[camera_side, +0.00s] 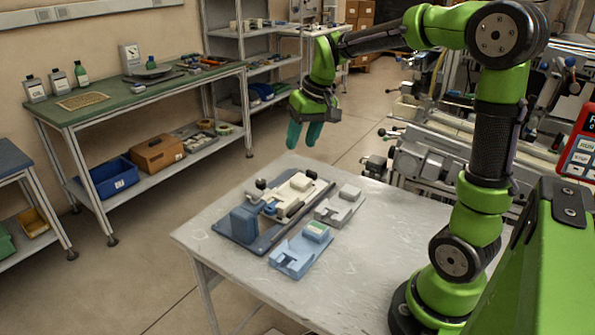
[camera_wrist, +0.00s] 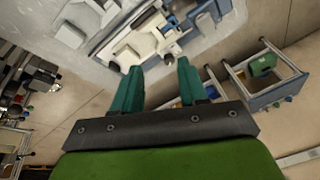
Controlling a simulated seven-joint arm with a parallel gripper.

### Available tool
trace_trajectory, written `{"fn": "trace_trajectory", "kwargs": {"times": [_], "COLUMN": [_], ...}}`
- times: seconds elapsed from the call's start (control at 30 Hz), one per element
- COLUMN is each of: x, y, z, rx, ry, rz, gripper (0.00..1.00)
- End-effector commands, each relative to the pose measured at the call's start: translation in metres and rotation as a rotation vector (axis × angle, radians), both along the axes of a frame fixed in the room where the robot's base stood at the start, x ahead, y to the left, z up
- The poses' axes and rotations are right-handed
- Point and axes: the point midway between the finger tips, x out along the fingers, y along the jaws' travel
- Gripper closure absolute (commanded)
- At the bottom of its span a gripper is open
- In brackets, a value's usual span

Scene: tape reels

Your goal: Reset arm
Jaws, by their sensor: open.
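My gripper (camera_side: 304,135) hangs from my green arm, high above the back edge of the grey table (camera_side: 370,225) in the side view. Its two teal fingers point down. In the wrist view the gripper (camera_wrist: 155,80) shows its fingers apart with nothing between them. On the table, a blue base plate (camera_side: 233,238) carries a cream and blue fixture (camera_side: 295,188). A light blue block (camera_side: 293,258) and a grey-white block (camera_side: 338,207) lie beside it. My gripper is well clear of all of them.
A green-topped workbench (camera_side: 110,102) with bottles and bins stands at the back left. Grey shelves (camera_side: 232,40) stand behind it. Machinery (camera_side: 425,155) is close behind the table on the right. The table's right part is bare.

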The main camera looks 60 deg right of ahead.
Motion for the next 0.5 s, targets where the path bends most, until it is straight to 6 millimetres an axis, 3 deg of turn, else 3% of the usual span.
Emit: {"fn": "trace_trajectory", "kwargs": {"times": [0.03, 0.2, 0.4, 0.5], "x": [-0.018, -0.071, -0.122, -0.135], "y": [0.023, 0.082, 0.124, 0.135], "z": [0.005, 0.007, 0.001, 0.004], "rx": [0.012, 0.062, 0.098, 0.102], "ry": [-0.04, -0.158, -0.266, -0.303], "rz": [-0.005, -0.016, 0.045, 0.083], "gripper": [0.57, 0.57, 0.57, 0.57]}}
